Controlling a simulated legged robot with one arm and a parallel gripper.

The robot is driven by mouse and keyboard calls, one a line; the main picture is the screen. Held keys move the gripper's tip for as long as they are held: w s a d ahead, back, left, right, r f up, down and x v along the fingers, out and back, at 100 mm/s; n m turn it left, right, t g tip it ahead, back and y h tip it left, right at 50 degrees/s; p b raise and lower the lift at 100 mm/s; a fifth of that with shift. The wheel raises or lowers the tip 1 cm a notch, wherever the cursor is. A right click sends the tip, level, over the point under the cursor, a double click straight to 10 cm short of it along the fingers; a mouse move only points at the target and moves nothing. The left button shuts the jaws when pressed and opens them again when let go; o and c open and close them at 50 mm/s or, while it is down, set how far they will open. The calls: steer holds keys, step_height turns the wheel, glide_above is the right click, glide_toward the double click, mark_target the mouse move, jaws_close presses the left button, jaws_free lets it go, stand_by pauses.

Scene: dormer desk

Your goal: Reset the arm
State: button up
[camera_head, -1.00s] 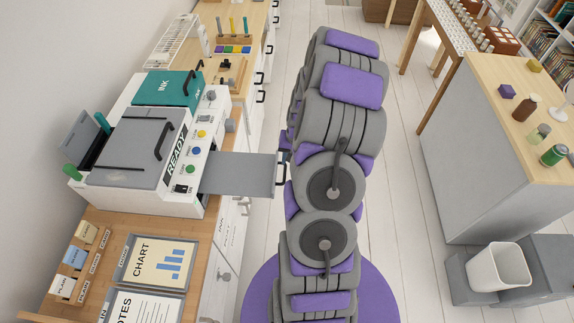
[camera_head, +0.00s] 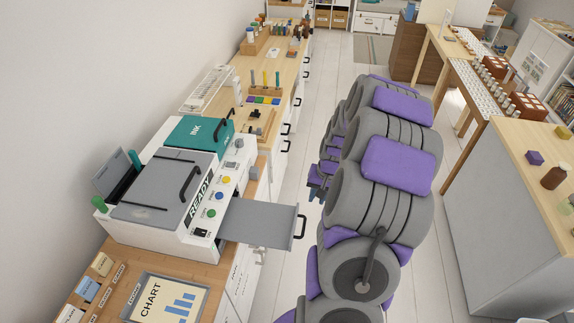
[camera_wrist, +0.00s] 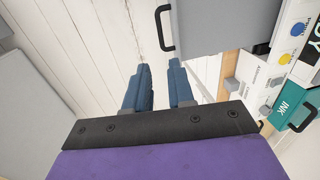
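My arm (camera_head: 395,205), grey with purple pads, fills the middle of the head view. My gripper (camera_head: 316,186) shows there only as small dark blue tips on the arm's left side, right of the printer's pulled-out grey tray (camera_head: 255,222). In the wrist view my gripper (camera_wrist: 160,84) has two blue fingers apart, with pale floor between them and nothing held. The tray (camera_wrist: 215,22) and its black handle (camera_wrist: 164,28) lie beyond the fingertips there, and I see no contact.
The white printer (camera_head: 178,190), marked READY, with a teal INK lid (camera_head: 199,135), stands on the wooden desk (camera_head: 205,280) at left. A grey cabinet (camera_head: 500,215) with a wooden top stands at right. White plank floor (camera_head: 318,110) is open between them.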

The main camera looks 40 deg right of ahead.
steer(key=s+a+r+n+g, duration=0.1)
steer(key=a+r+n, duration=0.1)
steer(key=a+r, duration=0.35)
steer(key=a+r+n, duration=0.2)
steer(key=a, duration=0.7)
steer(key=s+a+r+n+g, duration=0.1)
steer(key=a+r, duration=0.3)
steer(key=a, duration=0.3)
steer(key=s+a+r+n, duration=0.2)
steer(key=s+a, duration=0.3)
steer(key=s, duration=0.3)
steer(key=s+a+r+n+g+h, duration=0.1)
steer(key=s+a+r+n, duration=0.1)
steer(key=s+a, duration=0.4)
steer(key=shift+s+r+n+b, duration=0.35)
steer(key=shift+s+n, duration=0.25)
steer(key=shift+s, duration=0.6)
